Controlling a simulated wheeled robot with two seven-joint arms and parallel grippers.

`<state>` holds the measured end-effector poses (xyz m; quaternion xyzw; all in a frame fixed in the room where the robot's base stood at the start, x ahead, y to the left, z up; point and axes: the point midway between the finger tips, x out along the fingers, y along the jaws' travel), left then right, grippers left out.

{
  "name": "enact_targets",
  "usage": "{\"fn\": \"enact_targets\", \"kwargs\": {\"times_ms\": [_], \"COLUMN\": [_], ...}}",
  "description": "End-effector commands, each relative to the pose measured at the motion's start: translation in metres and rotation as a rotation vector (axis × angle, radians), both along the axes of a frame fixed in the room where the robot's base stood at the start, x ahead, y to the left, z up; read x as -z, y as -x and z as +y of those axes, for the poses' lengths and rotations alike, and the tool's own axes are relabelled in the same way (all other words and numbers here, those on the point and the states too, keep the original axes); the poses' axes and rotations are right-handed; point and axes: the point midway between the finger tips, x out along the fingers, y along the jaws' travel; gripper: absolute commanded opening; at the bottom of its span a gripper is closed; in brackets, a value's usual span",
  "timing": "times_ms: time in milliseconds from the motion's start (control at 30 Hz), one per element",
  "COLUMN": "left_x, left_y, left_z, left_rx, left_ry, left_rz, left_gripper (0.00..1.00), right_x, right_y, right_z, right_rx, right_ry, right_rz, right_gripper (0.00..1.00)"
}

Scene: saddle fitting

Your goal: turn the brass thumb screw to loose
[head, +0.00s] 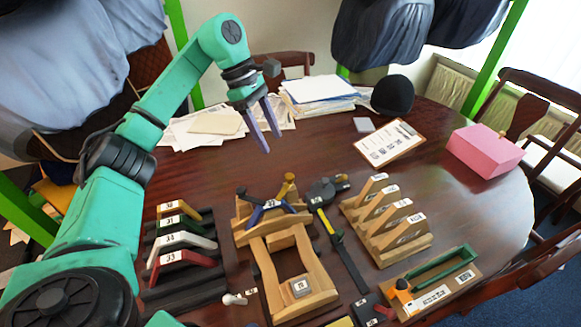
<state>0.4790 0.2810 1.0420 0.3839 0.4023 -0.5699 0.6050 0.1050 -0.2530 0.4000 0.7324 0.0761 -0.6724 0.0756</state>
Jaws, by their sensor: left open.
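A brass-coloured knob, which looks like the thumb screw (287,186), stands at the top of the wooden saddle tree (315,275) in the middle of the table. A blue angled piece (262,212) lies across the tree's head just below the screw. How tight the screw is cannot be told from here. My left gripper (273,143) hangs open and empty, fingers pointing down, above the table behind the tree. It is apart from the screw, up and slightly left of it in the picture. My right gripper is not in view.
A rack of numbered coloured pieces (185,258) stands left of the tree. A wooden slotted rack (402,243), a green-framed tray (440,283) and a pink box (485,150) are to the right. Papers (318,90), a clipboard (390,143) and a black helmet (393,95) lie behind.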

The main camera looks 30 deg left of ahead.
Motion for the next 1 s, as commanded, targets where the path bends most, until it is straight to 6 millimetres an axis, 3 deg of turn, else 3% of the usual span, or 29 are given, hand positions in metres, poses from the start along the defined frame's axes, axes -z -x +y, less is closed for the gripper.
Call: {"fn": "enact_targets", "kwargs": {"times_ms": [133, 300, 500, 700, 733, 800, 900, 1000], "left_x": [0.039, 0.075, 0.094, 0.096, 0.095, 0.095, 0.095, 0.095], "left_y": [0.0, -0.001, -0.002, -0.003, -0.003, -0.003, -0.003, -0.003], "left_z": [-0.016, -0.032, -0.04, -0.041, -0.041, -0.04, -0.04, -0.04], "left_rx": [0.0, 0.0, 0.0, -0.001, -0.001, -0.001, -0.002, -0.002], "left_ry": [-0.001, 0.002, 0.002, 0.002, 0.002, 0.002, 0.003, 0.003], "left_rz": [0.006, 0.006, 0.002, 0.0, 0.001, 0.002, 0.001, 0.001], "left_gripper": [0.61, 0.61, 0.61, 0.61, 0.57, 0.31, 0.0, 0.0], "right_x": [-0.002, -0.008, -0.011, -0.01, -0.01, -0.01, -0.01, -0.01], "right_y": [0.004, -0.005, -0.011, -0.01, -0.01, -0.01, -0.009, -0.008], "right_z": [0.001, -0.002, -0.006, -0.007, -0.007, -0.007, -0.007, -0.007], "right_rx": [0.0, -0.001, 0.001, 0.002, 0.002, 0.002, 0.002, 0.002], "right_ry": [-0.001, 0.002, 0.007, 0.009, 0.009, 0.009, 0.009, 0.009], "right_rz": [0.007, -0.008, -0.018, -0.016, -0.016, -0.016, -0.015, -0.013], "right_gripper": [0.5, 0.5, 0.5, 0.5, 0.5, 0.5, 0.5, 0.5]}}
